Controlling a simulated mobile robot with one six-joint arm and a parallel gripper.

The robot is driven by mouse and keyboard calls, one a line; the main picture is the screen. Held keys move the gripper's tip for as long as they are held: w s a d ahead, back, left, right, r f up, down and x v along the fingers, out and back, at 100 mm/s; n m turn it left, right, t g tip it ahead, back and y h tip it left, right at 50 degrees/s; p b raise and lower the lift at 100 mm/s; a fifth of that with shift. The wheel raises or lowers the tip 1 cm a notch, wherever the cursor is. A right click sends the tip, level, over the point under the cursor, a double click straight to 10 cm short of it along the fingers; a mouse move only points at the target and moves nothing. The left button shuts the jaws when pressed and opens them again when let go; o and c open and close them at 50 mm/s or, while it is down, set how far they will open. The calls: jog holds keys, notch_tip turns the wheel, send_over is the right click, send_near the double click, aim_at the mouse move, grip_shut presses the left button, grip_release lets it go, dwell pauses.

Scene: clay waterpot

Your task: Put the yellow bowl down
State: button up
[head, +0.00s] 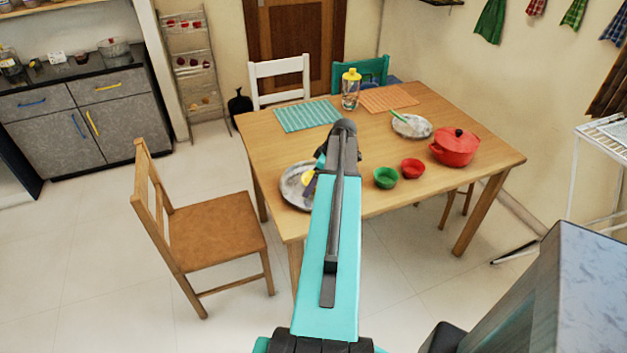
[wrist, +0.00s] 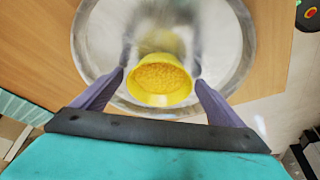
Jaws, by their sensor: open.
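The yellow bowl (wrist: 160,80) stands on the round metal plate (wrist: 88,45), near its front part in the wrist view. It looks filled with small yellow grains. My gripper (wrist: 160,76) is open, with one purple finger on each side of the bowl. I cannot tell if either finger touches it. In the head view the plate (head: 290,186) lies at the table's near left edge. There my arm hides much of the plate, and only a small yellow part of the bowl (head: 308,177) shows.
The wooden table (head: 450,150) also holds a green bowl (head: 386,178), a red bowl (head: 413,168), a red lidded pot (head: 455,147), another plate (head: 411,127) and a yellow-topped jar (head: 350,90). A wooden chair (head: 215,235) stands left of the table.

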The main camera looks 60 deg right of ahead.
jog(key=shift+r, duration=0.2)
jog(key=a+b+v, duration=0.1)
jog(key=b+v, duration=0.1)
jog(key=v, duration=0.9)
jog(key=shift+s+d+r, duration=0.2)
jog(key=shift+d+r, duration=0.2)
jog(key=shift+d, duration=0.1)
dwell(0.4)
jog(key=shift+r, duration=0.1)
